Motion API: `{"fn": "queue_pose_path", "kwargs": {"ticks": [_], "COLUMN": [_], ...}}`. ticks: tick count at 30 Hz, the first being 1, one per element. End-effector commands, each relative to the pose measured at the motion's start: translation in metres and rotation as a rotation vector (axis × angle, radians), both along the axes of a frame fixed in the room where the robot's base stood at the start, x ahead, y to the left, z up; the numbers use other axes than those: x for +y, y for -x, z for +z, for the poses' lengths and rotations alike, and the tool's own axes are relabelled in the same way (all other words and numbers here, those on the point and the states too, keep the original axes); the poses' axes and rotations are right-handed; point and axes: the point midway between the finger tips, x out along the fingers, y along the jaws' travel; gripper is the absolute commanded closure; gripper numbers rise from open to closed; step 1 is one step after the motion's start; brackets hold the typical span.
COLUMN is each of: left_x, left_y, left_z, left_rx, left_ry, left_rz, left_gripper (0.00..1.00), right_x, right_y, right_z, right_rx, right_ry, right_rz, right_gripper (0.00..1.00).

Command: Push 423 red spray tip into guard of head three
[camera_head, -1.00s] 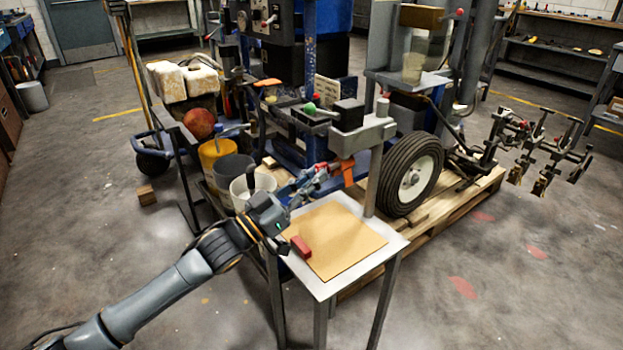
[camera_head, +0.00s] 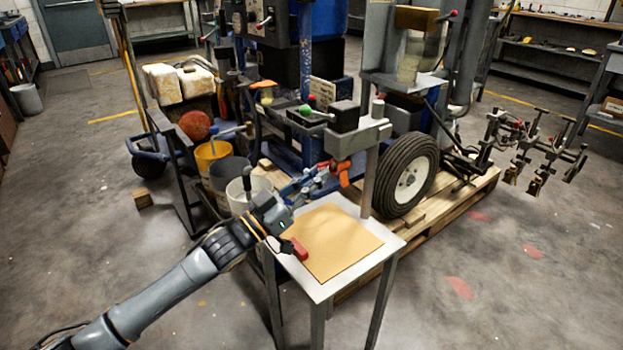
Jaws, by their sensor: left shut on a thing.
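My left gripper (camera_head: 318,175) reaches in from the lower left over the small table. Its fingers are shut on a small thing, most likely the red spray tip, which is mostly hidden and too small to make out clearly. Its end is close to an orange part (camera_head: 346,176), which looks like a spray guard, below the grey bracket (camera_head: 358,140). I cannot tell whether they touch. Which head this is cannot be read. My right gripper is not in view.
The small table (camera_head: 318,291) has a tan board (camera_head: 335,245) with a red block (camera_head: 299,250) at its left edge. The wheel (camera_head: 405,180) and pallet (camera_head: 445,210) stand behind it. Buckets (camera_head: 232,172) stand left.

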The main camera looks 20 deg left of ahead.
Motion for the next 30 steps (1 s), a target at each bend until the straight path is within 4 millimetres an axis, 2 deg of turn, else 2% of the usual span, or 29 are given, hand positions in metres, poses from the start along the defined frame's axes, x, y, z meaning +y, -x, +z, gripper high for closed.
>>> {"fn": "queue_pose_path", "kwargs": {"ticks": [10,11,14,20,21,23,30], "left_x": [-0.0059,-0.0057,-0.0056,-0.0055,-0.0056,-0.0055,-0.0055], "left_y": [-0.0069,-0.0068,-0.0067,-0.0064,-0.0065,-0.0065,-0.0064], "left_z": [0.0012,0.0009,0.0009,0.0007,0.0005,0.0003,0.0003], "left_rx": [-0.002,-0.002,-0.002,-0.002,0.0,-0.001,0.0], "left_ry": [0.001,0.0,0.0,0.0,0.0,-0.001,0.0], "left_rz": [-0.001,-0.001,-0.001,-0.001,-0.001,-0.001,-0.001], "left_gripper": [1.0,0.87,0.66,0.64,0.62,0.5,0.49], "right_x": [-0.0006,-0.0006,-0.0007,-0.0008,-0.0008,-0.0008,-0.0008], "right_y": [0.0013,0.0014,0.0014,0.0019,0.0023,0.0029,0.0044], "right_z": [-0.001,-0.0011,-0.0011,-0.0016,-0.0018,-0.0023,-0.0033], "right_rx": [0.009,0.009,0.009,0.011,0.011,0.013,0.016], "right_ry": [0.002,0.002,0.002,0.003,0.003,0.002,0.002], "right_rz": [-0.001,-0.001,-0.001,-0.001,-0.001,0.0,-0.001], "right_gripper": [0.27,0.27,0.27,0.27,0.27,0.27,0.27]}}
